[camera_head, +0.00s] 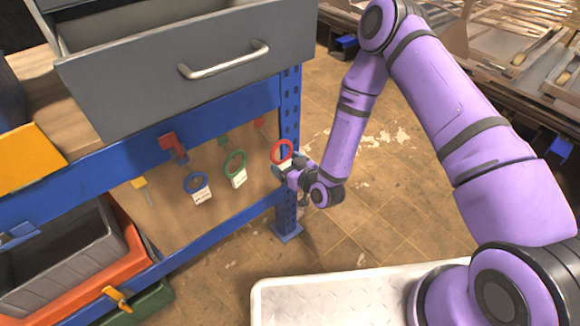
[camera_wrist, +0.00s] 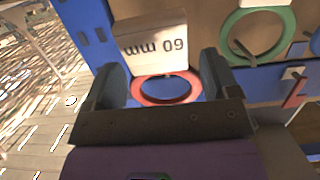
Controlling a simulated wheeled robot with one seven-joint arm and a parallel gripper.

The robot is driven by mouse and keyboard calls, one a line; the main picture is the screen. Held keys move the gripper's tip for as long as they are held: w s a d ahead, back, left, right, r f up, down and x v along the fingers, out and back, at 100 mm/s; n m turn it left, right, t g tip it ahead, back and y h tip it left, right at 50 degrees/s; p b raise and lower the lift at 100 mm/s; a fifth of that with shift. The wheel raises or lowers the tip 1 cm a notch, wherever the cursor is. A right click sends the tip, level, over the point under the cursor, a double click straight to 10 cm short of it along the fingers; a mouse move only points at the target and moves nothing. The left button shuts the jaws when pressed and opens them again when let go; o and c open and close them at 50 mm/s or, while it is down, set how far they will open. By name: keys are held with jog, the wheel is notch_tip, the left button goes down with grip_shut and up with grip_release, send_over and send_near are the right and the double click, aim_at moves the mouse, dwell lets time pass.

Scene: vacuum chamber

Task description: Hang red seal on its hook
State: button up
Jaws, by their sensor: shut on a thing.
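The red seal (camera_head: 281,152), a red ring with a white tag, is at the right end of the wooden panel. My gripper (camera_head: 287,170) is shut on it, with the red ring (camera_wrist: 140,93) between the fingers in the wrist view; the white tag (camera_wrist: 150,50) reads "60 mm" upside down. A small red hook plate (camera_head: 259,122) with a thin rod is on the panel, up and left of the ring. The ring is close to the rod's end; I cannot tell whether it is around the rod. The red hook is not clear in the wrist view.
A green seal (camera_head: 235,163) and a blue seal (camera_head: 194,181) hang to the left. A red bracket (camera_head: 172,145) and a yellow hook (camera_head: 139,183) are farther left. The open grey drawer (camera_head: 190,75) overhangs the panel. A blue post (camera_head: 290,110) stands close by my gripper.

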jog(key=shift+r+x, duration=0.15)
jog(key=shift+x, duration=1.05)
jog(key=shift+r+x, duration=0.15)
jog(key=shift+x, duration=1.05)
jog(key=shift+w+a+f, duration=0.45)
jog(key=shift+w+a, duration=0.05)
jog(key=shift+w, duration=0.15)
jog(key=o, duration=0.8)
